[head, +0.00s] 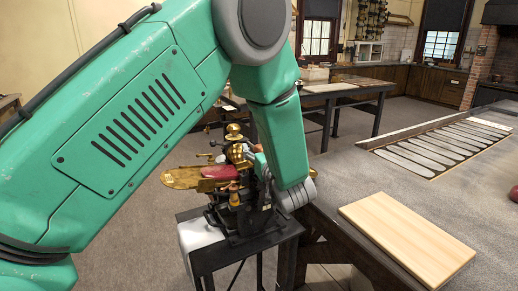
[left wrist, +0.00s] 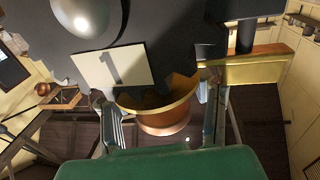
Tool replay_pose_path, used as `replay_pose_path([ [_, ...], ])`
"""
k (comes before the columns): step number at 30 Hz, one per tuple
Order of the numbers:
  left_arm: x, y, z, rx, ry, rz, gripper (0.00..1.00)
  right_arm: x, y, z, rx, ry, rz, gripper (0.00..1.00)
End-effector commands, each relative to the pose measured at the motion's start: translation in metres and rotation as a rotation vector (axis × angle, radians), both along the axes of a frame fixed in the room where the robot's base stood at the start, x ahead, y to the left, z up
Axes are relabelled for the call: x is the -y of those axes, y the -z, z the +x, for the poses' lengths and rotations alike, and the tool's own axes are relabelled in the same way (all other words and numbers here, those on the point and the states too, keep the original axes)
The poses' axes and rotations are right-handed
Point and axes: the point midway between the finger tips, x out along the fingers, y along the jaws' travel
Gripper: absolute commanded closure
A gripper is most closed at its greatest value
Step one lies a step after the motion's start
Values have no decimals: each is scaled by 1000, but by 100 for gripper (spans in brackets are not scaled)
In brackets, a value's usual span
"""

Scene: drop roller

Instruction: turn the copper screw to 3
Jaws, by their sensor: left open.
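The copper screw (left wrist: 165,122) shows in the left wrist view as a round copper knob below a dark machine body. A pale plate with the figure 1 (left wrist: 112,68) sits just above it. My left gripper (left wrist: 158,100) is open, with one finger on each side of the screw; I cannot tell whether either finger touches it. In the head view the drop roller machine (head: 238,190) stands on a small dark stand, and my left arm partly hides it. The left gripper's fingers are mostly hidden there. My right gripper is not in view.
A brass bar (left wrist: 245,70) lies to the right of the screw in the left wrist view. In the head view a grey worktop (head: 400,200) with a pale wooden board (head: 407,238) is to the right of the machine. A dark table (head: 345,92) stands behind.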

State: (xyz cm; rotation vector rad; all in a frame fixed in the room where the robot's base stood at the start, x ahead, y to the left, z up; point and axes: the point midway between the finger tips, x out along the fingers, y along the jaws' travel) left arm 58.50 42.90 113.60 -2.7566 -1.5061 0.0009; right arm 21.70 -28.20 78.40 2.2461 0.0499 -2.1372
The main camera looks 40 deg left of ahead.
Motion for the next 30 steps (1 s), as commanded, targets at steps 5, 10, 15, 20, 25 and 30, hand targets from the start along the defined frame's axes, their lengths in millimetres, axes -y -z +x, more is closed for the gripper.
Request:
replay_pose_path([
  [5,0,0,0,0,0,0,95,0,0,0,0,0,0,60],
  [10,1,0,0,-1,1,-1,100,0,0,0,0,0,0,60],
  [15,2,1,-1,-3,1,-1,100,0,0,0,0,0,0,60],
  [20,4,1,-2,-5,2,0,100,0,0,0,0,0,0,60],
  [25,6,2,-2,-6,-14,-1,100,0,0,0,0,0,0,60],
  [30,6,2,-4,-9,-74,0,100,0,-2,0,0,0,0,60],
])
